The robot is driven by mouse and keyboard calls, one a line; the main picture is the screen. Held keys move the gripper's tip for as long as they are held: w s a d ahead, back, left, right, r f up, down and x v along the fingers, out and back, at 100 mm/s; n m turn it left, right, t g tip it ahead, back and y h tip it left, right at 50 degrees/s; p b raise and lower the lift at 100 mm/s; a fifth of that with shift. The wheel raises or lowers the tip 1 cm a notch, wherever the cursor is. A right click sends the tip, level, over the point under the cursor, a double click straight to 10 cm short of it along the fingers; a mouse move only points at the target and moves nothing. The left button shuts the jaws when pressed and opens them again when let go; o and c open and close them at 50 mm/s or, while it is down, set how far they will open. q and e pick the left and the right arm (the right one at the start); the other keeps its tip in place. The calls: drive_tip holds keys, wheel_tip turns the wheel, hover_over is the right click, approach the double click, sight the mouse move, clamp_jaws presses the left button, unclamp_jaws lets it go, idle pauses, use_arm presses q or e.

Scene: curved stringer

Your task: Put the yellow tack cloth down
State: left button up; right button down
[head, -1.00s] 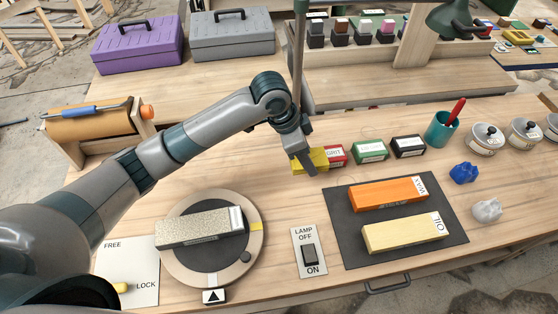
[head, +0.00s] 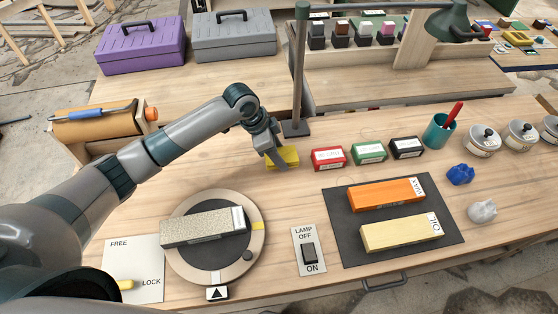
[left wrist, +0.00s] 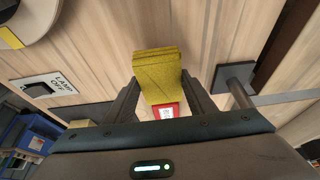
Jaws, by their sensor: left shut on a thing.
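The yellow tack cloth (head: 287,157) is a folded yellow block at the back middle of the bench in the head view, left of the red grit box (head: 328,158). My left gripper (head: 277,163) is shut on it from above. In the left wrist view the yellow tack cloth (left wrist: 157,72) sits between the two fingers, with the red box (left wrist: 166,111) showing beyond it. I cannot tell whether the cloth touches the bench top. My right gripper is not in view.
A lamp post (head: 298,80) on a dark base stands just behind the cloth. Green (head: 370,152) and black (head: 406,147) boxes continue the row rightward. A turntable (head: 254,249) with a grey stone and a lamp switch (head: 309,252) lie nearer.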

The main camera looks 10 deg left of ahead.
use_arm(q)
wheel_tip(320, 180, down, 3)
drive_tip(key=shift+s+r+p, duration=0.1)
drive_tip(key=shift+r+p, duration=0.1)
drive_tip(key=shift+p, duration=0.45)
drive_tip(key=shift+f, duration=0.6)
drive_tip(key=shift+f, duration=0.25)
drive_tip(key=shift+f, duration=0.1)
